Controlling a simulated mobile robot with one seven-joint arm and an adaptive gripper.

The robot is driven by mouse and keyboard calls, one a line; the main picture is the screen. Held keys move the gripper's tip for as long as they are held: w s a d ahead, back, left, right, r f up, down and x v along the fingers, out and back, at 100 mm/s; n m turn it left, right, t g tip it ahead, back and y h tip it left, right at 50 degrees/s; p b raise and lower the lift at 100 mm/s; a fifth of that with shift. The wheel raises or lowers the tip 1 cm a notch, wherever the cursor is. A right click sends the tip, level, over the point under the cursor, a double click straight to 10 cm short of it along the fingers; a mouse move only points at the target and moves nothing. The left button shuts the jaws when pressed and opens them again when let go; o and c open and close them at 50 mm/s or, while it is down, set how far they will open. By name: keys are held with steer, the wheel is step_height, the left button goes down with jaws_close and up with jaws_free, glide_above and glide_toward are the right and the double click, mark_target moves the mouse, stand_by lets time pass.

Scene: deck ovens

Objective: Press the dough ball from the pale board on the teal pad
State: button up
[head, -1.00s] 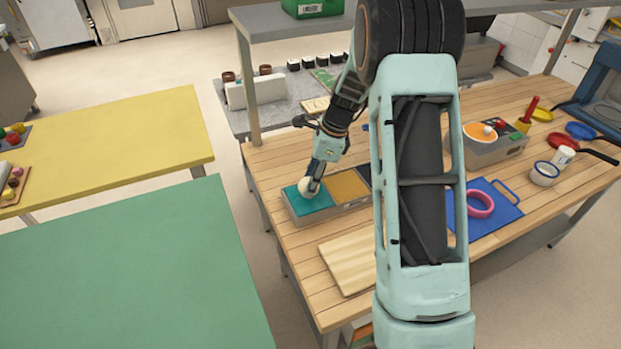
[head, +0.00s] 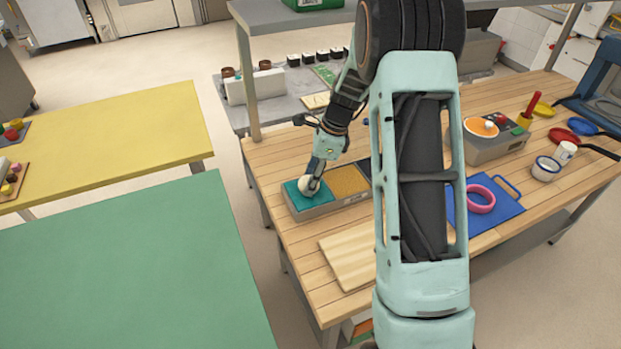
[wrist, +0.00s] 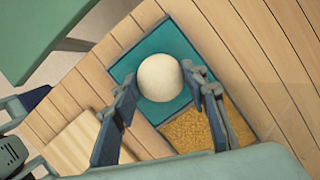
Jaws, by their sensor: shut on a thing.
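The dough ball (wrist: 160,78) is round and cream-coloured; it also shows in the head view (head: 308,184). My gripper (wrist: 163,86) is shut on it, with one finger on each side. The ball is at the teal pad (head: 300,205), over its middle in the wrist view (wrist: 127,66). Whether it touches the pad I cannot tell. The pale board (head: 345,262) lies bare on the wooden table in front of the pads; it also shows in the wrist view (wrist: 75,145).
A yellow-brown grainy pad (head: 348,182) adjoins the teal pad. A blue board (head: 497,217) with a pink ring (head: 481,198) lies to the right. A grey box with an orange disc (head: 481,127) stands behind it. A metal shelf (head: 290,22) rises at the back.

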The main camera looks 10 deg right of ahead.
steer(key=shift+f, duration=0.5)
stand_by(1.2)
steer(key=shift+s, duration=0.1)
steer(key=shift+r+p, duration=2.45)
steer(key=shift+r, duration=1.65)
steer(key=shift+d, duration=0.15)
